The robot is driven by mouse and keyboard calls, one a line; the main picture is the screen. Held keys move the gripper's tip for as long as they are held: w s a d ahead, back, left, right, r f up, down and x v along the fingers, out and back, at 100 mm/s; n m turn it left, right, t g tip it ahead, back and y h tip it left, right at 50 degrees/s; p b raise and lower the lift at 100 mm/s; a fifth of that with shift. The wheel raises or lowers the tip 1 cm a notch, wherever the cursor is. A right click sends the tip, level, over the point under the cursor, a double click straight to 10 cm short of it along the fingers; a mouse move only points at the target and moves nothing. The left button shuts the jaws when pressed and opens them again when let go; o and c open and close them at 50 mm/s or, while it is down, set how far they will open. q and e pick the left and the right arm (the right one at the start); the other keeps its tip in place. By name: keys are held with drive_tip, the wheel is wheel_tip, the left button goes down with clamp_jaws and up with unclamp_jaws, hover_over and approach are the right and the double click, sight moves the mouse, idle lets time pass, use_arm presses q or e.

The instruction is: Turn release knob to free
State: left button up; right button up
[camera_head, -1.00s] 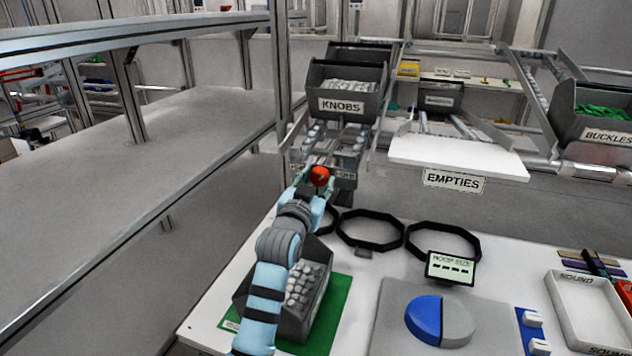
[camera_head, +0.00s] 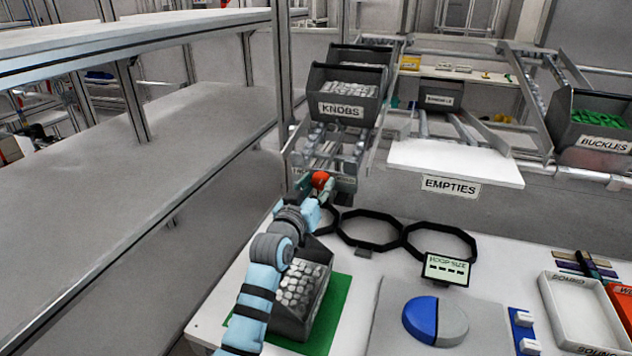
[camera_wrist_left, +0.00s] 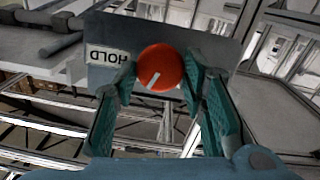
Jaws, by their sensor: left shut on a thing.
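The round red release knob (camera_head: 321,180) is on a grey plate at the front end of the rack below the KNOBS bin. In the left wrist view the knob (camera_wrist_left: 160,67) shows a white pointer line slanting to the lower left. A HOLD label (camera_wrist_left: 107,56), upside down in that view, is on the grey plate (camera_wrist_left: 210,40) left of the knob. My left gripper (camera_head: 317,188) is shut on the knob, one finger on each side; its teal fingers also show in the left wrist view (camera_wrist_left: 160,82). My right gripper is not in view.
The KNOBS bin (camera_head: 345,93) sits above on the rack. A bin of grey parts (camera_head: 322,268) stands on a green mat beside my left forearm. Black hoops (camera_head: 370,229) lie on the table close to my left gripper. A blue-and-grey disc (camera_head: 436,320) is nearer.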

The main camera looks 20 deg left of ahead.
use_arm(q)
drive_tip(key=shift+a+n+h+p, duration=0.1)
drive_tip(key=shift+n+h+p, duration=0.3)
drive_tip(key=shift+n, duration=0.6)
drive_tip(key=shift+f+n+h, duration=0.1)
drive_tip(key=shift+n+h, duration=0.4)
drive_tip(key=shift+n, duration=0.6)
drive_tip(key=shift+w+a+n+t+h+b, duration=0.15)
drive_tip(key=shift+n+t+h+b, duration=0.15)
drive_tip(key=shift+n+b, duration=0.8)
drive_tip(key=shift+f+n+h+b, duration=0.2)
drive_tip(key=shift+n+h+b, duration=0.35)
drive_tip(key=shift+n, duration=1.55)
drive_tip(key=shift+n+t+b, duration=0.3)
drive_tip(key=shift+n+b, duration=0.05)
drive_tip(key=shift+n, duration=0.05)
drive_tip(key=o, duration=1.2)
drive_tip(key=shift+c, duration=0.2)
